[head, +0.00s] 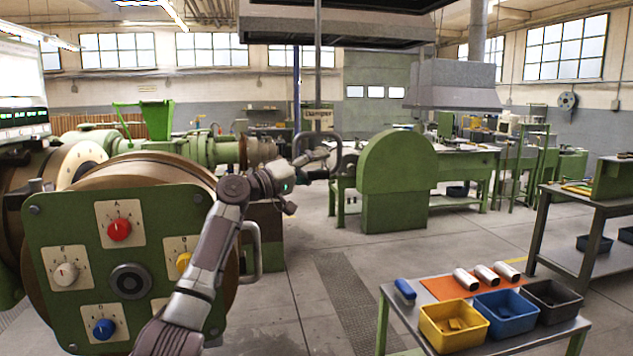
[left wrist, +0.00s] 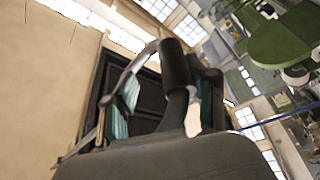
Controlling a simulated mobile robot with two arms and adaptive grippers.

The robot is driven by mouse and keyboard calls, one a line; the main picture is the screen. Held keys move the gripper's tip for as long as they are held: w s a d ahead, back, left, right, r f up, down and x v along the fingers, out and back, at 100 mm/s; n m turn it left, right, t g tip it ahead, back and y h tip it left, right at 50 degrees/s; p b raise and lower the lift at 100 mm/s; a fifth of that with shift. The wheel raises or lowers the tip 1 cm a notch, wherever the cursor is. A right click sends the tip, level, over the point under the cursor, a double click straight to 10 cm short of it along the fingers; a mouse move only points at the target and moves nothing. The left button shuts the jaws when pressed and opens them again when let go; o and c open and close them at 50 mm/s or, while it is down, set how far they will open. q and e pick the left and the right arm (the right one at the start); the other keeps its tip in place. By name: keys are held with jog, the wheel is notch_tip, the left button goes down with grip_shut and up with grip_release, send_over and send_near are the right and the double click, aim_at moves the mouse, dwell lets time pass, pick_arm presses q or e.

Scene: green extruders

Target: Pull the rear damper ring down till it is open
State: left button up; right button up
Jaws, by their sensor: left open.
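The damper ring (head: 338,150) is a dark rounded loop hanging below a small sign reading "Damper" (head: 318,115), near a thin vertical rod under the large hood. My left gripper (head: 322,164) is stretched out to the ring's lower left side, with its fingers apart. In the left wrist view a dark rounded bar (left wrist: 176,66), seemingly part of the ring, shows between the teal-padded fingers of my left gripper (left wrist: 166,104). I cannot tell whether the fingers touch it. My right gripper is not in view.
A green machine panel with coloured knobs (head: 119,230) stands at the left, beside my left arm. A rounded green machine housing (head: 395,175) stands right of the ring. A cart with yellow (head: 452,335) and blue bins is at the lower right. The middle floor is clear.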

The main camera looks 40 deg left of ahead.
pick_arm(q)
notch_tip(320, 180, up, 6)
jog(key=shift+a+f, duration=0.1)
jog(key=shift+s+f, duration=0.1)
jog(key=shift+f, duration=0.05)
jog(key=shift+a+f+b, duration=0.1)
jog(key=shift+f+b, duration=0.05)
jog(key=shift+b, duration=0.2)
jog(key=shift+s+a+f+b, duration=0.15)
jog(key=shift+s+f+b, duration=0.05)
jog(key=shift+s+b, duration=0.25)
jog(key=b+v, duration=0.9)
jog(key=v, duration=0.5)
jog(key=shift+s, duration=0.4)
jog(key=shift+r, duration=0.1)
dwell(0.3)
